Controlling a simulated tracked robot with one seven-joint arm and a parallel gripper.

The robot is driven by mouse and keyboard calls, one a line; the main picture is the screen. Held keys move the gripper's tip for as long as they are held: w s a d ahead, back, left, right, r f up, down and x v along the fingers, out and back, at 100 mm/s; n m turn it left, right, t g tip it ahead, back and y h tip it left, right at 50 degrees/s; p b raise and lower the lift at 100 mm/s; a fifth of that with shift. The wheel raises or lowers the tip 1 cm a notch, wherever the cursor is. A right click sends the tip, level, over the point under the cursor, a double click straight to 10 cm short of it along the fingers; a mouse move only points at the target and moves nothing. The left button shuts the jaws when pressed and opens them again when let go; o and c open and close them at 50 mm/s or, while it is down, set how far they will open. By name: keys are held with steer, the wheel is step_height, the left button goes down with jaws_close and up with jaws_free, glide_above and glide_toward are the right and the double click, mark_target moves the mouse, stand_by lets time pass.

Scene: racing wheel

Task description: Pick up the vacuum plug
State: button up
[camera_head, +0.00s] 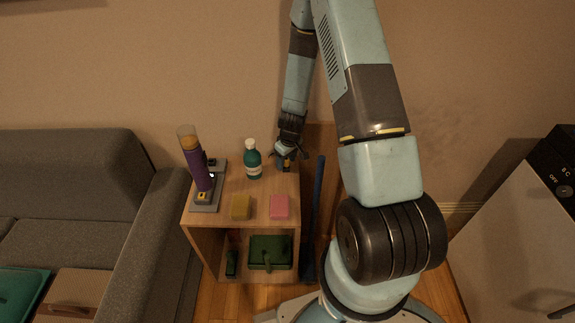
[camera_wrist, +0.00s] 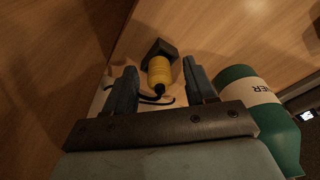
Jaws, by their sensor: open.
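The vacuum plug (camera_wrist: 160,70), a ribbed yellow body with a dark block at its far end and a black cord, lies on the wooden surface in the wrist view. My gripper (camera_wrist: 159,66) is open, with one dark blue finger on each side of the plug. The fingers look apart from it, though the exact height gap is hard to tell. In the head view my gripper (camera_head: 290,158) is over the back right of the small wooden cabinet top (camera_head: 225,182). A small part of the plug shows beneath it there, mostly hidden by the fingers.
A green bottle (camera_wrist: 257,105) stands close to the right finger; it also shows in the head view (camera_head: 252,160). A purple handheld vacuum (camera_head: 199,168) stands at left. A yellow sponge (camera_head: 241,207) and pink sponge (camera_head: 279,207) lie in front. A dark blue pole (camera_head: 316,215) stands beside the cabinet.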

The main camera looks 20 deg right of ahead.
steer(key=shift+c, duration=0.3)
jaws_close()
stand_by(0.3)
